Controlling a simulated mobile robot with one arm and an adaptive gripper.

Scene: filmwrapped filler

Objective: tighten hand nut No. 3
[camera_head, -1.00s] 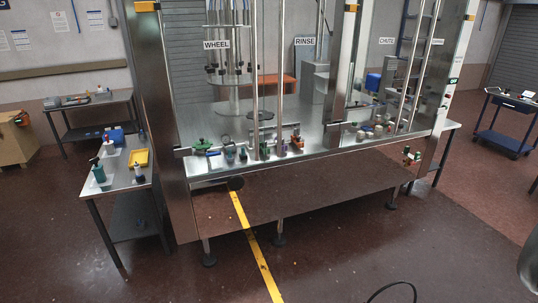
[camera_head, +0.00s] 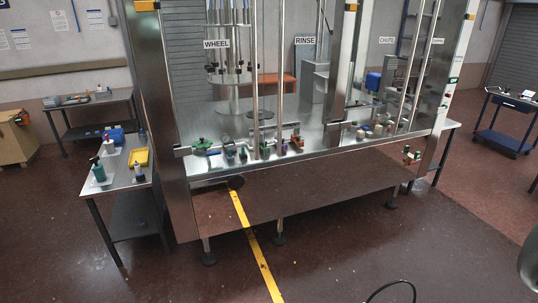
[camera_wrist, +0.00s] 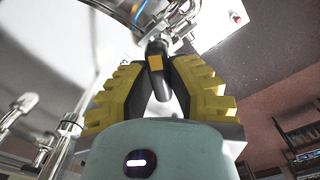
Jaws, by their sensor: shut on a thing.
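My gripper (camera_wrist: 158,72) shows in the wrist view, with yellow, stepped fingers and dark inner pads. Its fingers close in from both sides on a dark handle-like piece (camera_wrist: 157,48) with an orange patch, in front of bright metal fittings. The pads hide part of this piece, and I cannot read a number on it. The head view does not show the gripper's fingers. There, the steel machine (camera_head: 300,155) has several small coloured fittings along its front ledge, too small to tell which is hand nut No. 3.
A blue cart (camera_head: 505,125) stands at the right. A cable (camera_head: 392,284) lies on the floor in front. The floor by the yellow line (camera_head: 256,250) is otherwise clear.

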